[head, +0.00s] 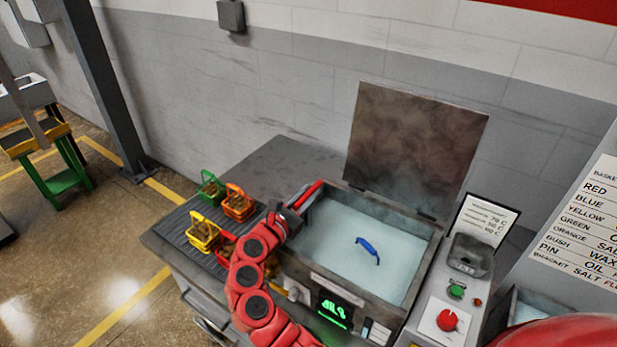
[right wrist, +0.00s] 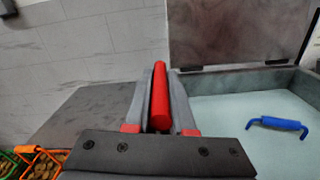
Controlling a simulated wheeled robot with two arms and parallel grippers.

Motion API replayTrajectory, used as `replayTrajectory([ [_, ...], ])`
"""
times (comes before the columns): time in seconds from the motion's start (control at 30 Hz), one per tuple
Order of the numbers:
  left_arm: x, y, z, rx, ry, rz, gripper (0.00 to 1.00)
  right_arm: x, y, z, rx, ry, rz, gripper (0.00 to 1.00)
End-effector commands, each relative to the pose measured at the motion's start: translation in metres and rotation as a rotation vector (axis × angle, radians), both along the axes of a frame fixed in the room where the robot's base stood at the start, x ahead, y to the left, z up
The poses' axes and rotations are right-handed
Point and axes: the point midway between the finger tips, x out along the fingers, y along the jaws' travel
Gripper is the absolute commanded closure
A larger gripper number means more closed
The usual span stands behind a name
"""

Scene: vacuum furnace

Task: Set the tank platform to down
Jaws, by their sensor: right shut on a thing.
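The open tank (head: 425,262) holds pale liquid, with its lid (head: 415,145) raised at the back. A blue handle (head: 369,248) shows at the liquid's surface; it also shows in the right wrist view (right wrist: 277,124). What lies under the liquid is hidden. My right gripper (head: 292,212) is at the tank's left rim, shut on a red bar (head: 308,193). In the right wrist view the red bar (right wrist: 161,97) lies lengthwise between the fingers. I cannot tell where the bar is fixed. My left gripper is not in view.
Several small baskets, including a green one (head: 211,188), an orange one (head: 239,206) and a yellow one (head: 203,235), stand on the ribbed bench left of the tank. A panel with a red knob (head: 447,320) and green button (head: 456,291) is at right.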

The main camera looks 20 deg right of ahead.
Motion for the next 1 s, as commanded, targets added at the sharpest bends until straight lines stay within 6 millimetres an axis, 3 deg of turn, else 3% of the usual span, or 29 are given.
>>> replayTrajectory([
  [0.1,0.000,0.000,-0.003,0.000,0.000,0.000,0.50,0.000,0.000,-0.013,0.001,0.002,0.000,1.00],
  [0.4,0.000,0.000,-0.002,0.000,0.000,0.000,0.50,0.000,0.000,-0.016,0.004,0.007,0.000,1.00],
  [0.43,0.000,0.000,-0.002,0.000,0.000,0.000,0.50,0.000,0.000,-0.016,0.004,0.007,0.000,0.72],
  [0.57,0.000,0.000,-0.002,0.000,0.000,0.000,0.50,0.000,0.000,-0.015,0.003,0.005,0.000,0.49],
  [1.0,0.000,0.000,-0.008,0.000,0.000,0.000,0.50,0.000,0.000,-0.003,0.003,-0.002,0.000,0.48],
])
